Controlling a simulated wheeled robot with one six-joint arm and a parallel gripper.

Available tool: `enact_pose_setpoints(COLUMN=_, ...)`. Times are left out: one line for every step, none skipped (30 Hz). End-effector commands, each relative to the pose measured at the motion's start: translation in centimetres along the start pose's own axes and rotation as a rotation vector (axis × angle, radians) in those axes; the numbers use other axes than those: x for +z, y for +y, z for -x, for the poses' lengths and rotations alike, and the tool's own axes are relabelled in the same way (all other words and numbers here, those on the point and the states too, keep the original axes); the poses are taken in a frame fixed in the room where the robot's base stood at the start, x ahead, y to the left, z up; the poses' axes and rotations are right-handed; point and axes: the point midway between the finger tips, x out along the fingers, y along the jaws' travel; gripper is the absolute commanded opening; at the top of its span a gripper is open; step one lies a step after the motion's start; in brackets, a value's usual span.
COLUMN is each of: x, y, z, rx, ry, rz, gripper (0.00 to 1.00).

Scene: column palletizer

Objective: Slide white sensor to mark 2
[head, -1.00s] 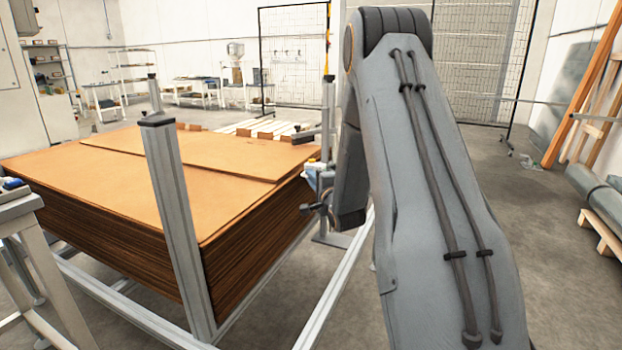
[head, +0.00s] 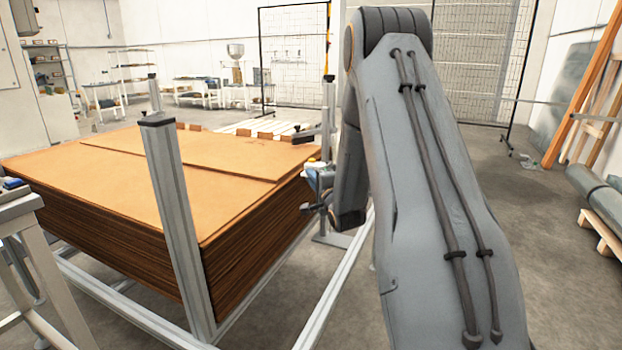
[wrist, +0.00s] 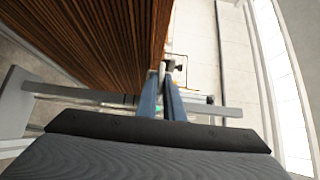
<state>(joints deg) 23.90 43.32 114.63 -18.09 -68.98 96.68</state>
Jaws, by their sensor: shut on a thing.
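My gripper (wrist: 160,92) shows in the wrist view as two blue fingers beside the brown sheet stack, shut on a small pale part between their tips. This part seems to belong to the white sensor, but its outline is too small to make out. In the head view a small white and orange piece (head: 314,163) sits by the slim metal post (head: 328,110) at the stack's right corner, above blue and dark parts. My arm hides much of that spot. I cannot read any marks.
A tall stack of brown sheets (head: 100,185) fills the left, inside a metal frame with a thick near post (head: 170,200). A dark clamp arm (head: 303,136) juts from the slim post over the stack. Open floor (head: 560,280) lies to the right.

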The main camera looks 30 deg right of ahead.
Motion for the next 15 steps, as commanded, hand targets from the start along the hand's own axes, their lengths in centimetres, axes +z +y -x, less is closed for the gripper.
enact_pose_setpoints(x=0.0, y=0.4, z=0.1, rx=0.002, ry=0.000, rz=-0.001, gripper=0.00)
enact_pose_setpoints(x=0.0, y=0.7, z=0.1, rx=0.003, ry=0.000, rz=-0.001, gripper=0.00)
enact_pose_setpoints(x=0.0, y=1.2, z=0.1, rx=0.004, ry=0.000, rz=-0.001, gripper=0.00)
enact_pose_setpoints(x=0.0, y=1.7, z=0.1, rx=0.005, ry=0.000, rz=-0.001, gripper=0.00)
enact_pose_setpoints(x=0.0, y=2.2, z=0.1, rx=0.005, ry=0.000, rz=-0.002, gripper=0.00)
enact_pose_setpoints(x=0.0, y=3.0, z=0.1, rx=0.005, ry=0.000, rz=-0.002, gripper=0.00)
enact_pose_setpoints(x=0.0, y=3.5, z=0.1, rx=0.006, ry=0.000, rz=-0.002, gripper=0.00)
enact_pose_setpoints(x=0.0, y=3.9, z=0.1, rx=0.006, ry=0.000, rz=-0.002, gripper=0.00)
enact_pose_setpoints(x=0.0, y=4.2, z=0.1, rx=0.005, ry=0.000, rz=-0.002, gripper=0.00)
enact_pose_setpoints(x=0.0, y=4.3, z=0.1, rx=0.005, ry=0.000, rz=-0.002, gripper=0.00)
enact_pose_setpoints(x=0.0, y=4.3, z=0.1, rx=0.004, ry=0.000, rz=-0.002, gripper=0.00)
enact_pose_setpoints(x=0.0, y=4.2, z=0.1, rx=0.004, ry=0.000, rz=-0.002, gripper=0.00)
enact_pose_setpoints(x=0.0, y=4.2, z=0.1, rx=0.004, ry=0.000, rz=-0.001, gripper=0.00)
enact_pose_setpoints(x=0.0, y=4.2, z=0.1, rx=0.004, ry=0.000, rz=-0.001, gripper=0.00)
enact_pose_setpoints(x=0.0, y=4.2, z=0.1, rx=0.004, ry=0.000, rz=-0.001, gripper=0.00)
